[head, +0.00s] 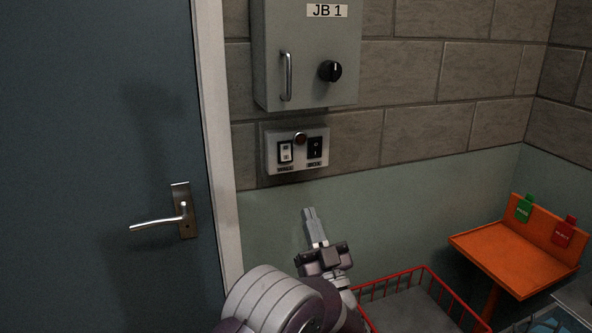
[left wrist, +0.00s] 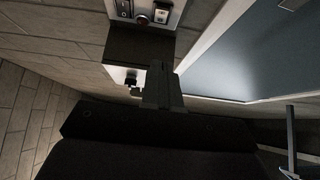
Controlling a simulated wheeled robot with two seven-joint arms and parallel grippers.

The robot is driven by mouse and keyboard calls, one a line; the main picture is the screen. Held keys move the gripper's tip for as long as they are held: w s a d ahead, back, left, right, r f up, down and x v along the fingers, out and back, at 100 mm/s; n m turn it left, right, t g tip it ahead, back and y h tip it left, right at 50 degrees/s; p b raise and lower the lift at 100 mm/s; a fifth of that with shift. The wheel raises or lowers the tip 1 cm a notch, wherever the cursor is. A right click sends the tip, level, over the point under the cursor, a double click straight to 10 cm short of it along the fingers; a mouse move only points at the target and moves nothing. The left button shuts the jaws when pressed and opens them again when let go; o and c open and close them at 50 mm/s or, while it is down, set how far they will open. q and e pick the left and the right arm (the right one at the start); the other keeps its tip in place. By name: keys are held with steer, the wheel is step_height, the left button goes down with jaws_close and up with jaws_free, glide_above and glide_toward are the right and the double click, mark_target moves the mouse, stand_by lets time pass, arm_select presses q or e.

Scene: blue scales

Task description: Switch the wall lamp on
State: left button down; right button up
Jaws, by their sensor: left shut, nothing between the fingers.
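A pale switch plate (head: 271,158) is on the wall below the grey cabinet. It carries a white rocker switch (head: 285,152) on the left, a black rocker switch (head: 315,147) on the right and a dull brown round indicator (head: 300,138) above and between them. In the left wrist view the plate's white switch (left wrist: 161,15) and black switch (left wrist: 124,9) show at the top, beyond the gripper (left wrist: 160,68). No wall lamp is visible.
A grey cabinet (head: 274,60) marked JB 1, with a handle and a black knob (head: 330,71), juts out above the plate. A door with a lever handle (head: 160,221) is at left. A red wire basket (head: 393,282) and an orange stand (head: 505,257) are at lower right.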

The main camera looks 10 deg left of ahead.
mark_target(286, 154)
arm_select(q)
steer(key=x, duration=0.4)
steer(key=w+f+p+x, duration=0.1)
steer(key=x, duration=0.3)
steer(key=f+x, duration=0.1)
steer(key=x, duration=0.3)
steer(key=shift+w+a+p, duration=0.35)
steer(key=shift+w+a, duration=0.1)
steer(key=shift+w, duration=0.05)
steer(key=shift+w+a, duration=0.15)
steer(key=shift+w, duration=0.1)
